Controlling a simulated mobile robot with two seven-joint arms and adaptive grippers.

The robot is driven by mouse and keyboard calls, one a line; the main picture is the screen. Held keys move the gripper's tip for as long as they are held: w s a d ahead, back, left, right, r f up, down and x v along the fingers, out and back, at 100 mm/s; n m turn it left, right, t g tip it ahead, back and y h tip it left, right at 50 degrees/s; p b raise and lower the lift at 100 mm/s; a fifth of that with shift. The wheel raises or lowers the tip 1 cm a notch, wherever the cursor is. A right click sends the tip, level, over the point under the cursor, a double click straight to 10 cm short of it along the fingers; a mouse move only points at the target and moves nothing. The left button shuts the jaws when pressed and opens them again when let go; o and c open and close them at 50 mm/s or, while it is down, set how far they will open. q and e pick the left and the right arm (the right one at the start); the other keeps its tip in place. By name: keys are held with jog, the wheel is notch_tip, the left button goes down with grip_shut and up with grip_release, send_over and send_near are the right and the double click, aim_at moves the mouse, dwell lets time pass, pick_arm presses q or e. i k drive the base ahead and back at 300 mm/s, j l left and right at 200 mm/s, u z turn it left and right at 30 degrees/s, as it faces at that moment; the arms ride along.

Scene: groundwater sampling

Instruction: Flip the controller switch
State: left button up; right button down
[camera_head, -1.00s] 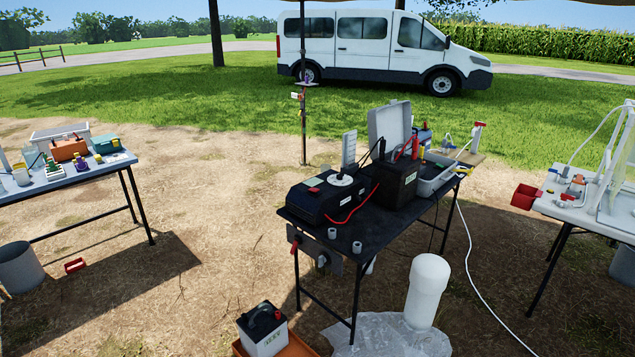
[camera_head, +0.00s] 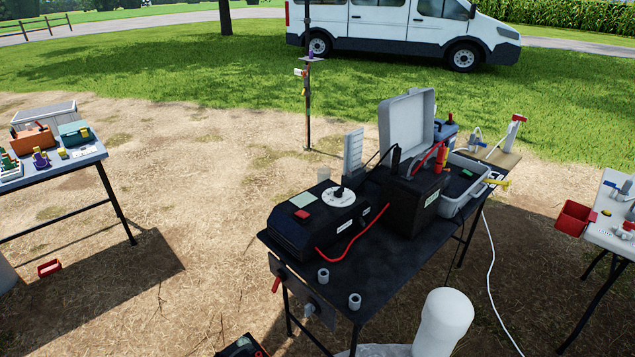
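The black controller box (camera_head: 290,236) sits on the dark table (camera_head: 375,285) in the middle of the view. Its top carries a pale green panel (camera_head: 302,199), a small red part (camera_head: 301,214) and a white round dial (camera_head: 338,197) with a dark knob. I cannot tell which part is the switch, or its position. A red cable (camera_head: 350,240) runs from the controller to a black battery-like box (camera_head: 425,208) at its right. Neither of my grippers is in view.
Two grey cups (camera_head: 355,301) stand near the table's front edge. An open grey case (camera_head: 406,120) and a grey tray (camera_head: 465,185) are behind the black box. Side tables stand left (camera_head: 60,165) and right (camera_head: 612,215); bare ground lies between.

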aim_at(300, 213)
jog(key=i+l, duration=0.15)
jog(key=i, duration=0.3)
jog(key=i+l, duration=0.1)
jog(key=i, duration=0.3)
